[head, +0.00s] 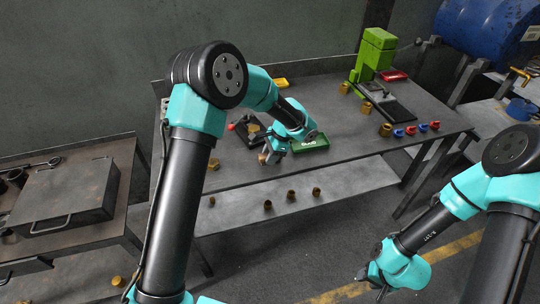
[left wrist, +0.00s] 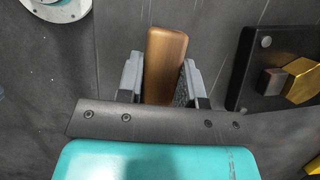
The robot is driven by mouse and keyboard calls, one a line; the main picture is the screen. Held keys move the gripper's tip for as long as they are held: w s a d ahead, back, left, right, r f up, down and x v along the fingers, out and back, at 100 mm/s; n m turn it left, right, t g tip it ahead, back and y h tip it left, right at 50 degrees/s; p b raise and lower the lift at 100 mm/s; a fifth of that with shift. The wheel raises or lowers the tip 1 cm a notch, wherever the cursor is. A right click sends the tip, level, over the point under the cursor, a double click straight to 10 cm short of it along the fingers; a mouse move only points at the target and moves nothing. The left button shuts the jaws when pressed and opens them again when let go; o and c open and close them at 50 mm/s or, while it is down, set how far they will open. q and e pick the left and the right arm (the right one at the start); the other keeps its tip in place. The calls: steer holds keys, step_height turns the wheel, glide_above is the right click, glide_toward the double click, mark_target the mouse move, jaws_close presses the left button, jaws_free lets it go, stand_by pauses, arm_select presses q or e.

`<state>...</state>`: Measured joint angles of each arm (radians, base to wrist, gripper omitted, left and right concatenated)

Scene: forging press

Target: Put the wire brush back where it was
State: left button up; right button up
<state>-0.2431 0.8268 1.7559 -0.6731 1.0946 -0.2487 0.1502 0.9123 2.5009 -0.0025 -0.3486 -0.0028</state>
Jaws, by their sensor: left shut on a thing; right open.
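The wire brush shows in the left wrist view as a brown wooden block or handle (left wrist: 166,62); its bristles are hidden. My left gripper (left wrist: 160,82) has its two fingers on either side of the brown wood and is shut on it. In the head view my left gripper (head: 268,156) is over the front part of the workbench (head: 330,160), left of a small green tray (head: 312,144). I cannot tell whether the brush touches the bench top. My right gripper (head: 372,284) is open and empty, low at the right, away from the bench.
A black fixture with a red knob (head: 231,127) stands left of my left gripper. A black plate (left wrist: 250,92) with a brass hex piece (left wrist: 302,80) lies close by. A green press (head: 374,58), red tray (head: 394,75) and several brass bushings are on the right; the bench centre is clear.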

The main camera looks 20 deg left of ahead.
arm_select(q)
steer(key=shift+f, duration=0.15)
steer(key=o, duration=0.8)
steer(key=v, duration=1.2)
steer(key=shift+r, duration=0.2)
